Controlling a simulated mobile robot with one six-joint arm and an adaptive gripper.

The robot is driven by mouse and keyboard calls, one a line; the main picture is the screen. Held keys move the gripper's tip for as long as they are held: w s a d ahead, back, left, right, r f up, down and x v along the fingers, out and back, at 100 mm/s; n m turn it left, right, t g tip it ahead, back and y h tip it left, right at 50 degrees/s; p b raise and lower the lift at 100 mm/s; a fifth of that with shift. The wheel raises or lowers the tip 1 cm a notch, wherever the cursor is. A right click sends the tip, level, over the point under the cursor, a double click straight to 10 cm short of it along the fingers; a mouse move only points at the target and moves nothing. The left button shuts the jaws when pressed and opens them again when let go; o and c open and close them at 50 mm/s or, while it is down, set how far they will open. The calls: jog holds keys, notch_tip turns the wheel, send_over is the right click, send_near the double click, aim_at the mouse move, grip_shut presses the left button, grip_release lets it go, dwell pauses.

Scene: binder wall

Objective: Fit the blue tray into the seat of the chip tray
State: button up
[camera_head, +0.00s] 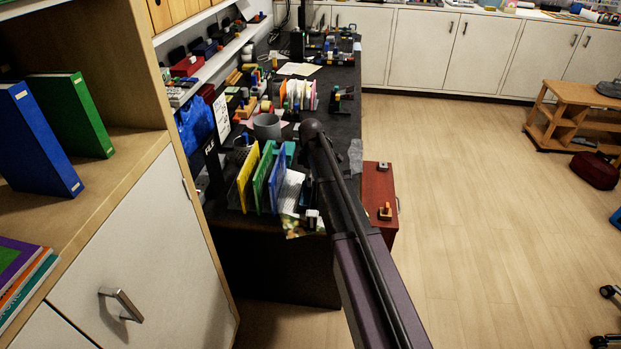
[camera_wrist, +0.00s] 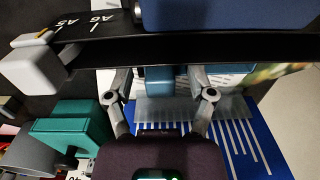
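In the wrist view, a dark blue body (camera_wrist: 230,14) stands at the top above a long black bar (camera_wrist: 180,48) marked A5 and A6, with a white block at its left end. I cannot tell where the seat of the chip tray is. My gripper (camera_wrist: 160,76) points toward the bar, its two fingers apart. A smaller blue piece (camera_wrist: 158,78), perhaps the blue tray, shows between the fingertips, partly under the bar. I cannot tell whether both fingers touch it. In the head view my arm hides the gripper and this piece.
In the wrist view, a teal object (camera_wrist: 72,132) and grey cup (camera_wrist: 28,155) lie left; a blue, white-striped surface (camera_wrist: 245,145) lies right. In the head view, yellow, green and blue upright files (camera_head: 262,178) stand on the crowded dark desk (camera_head: 338,78).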

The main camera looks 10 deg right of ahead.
jog(key=shift+r, duration=0.2)
dwell(0.3)
notch_tip(320, 180, up, 8)
jog(key=p, duration=0.8)
jog(key=shift+r+p, duration=0.2)
jog(key=shift+p, duration=0.15)
dwell(0.7)
jog(key=s+r+m+p, duration=0.3)
jog(key=s+m, duration=1.1)
jog(key=s, duration=1.5)
jog(key=shift+d+r, duration=0.15)
jog(key=shift+d, duration=0.15)
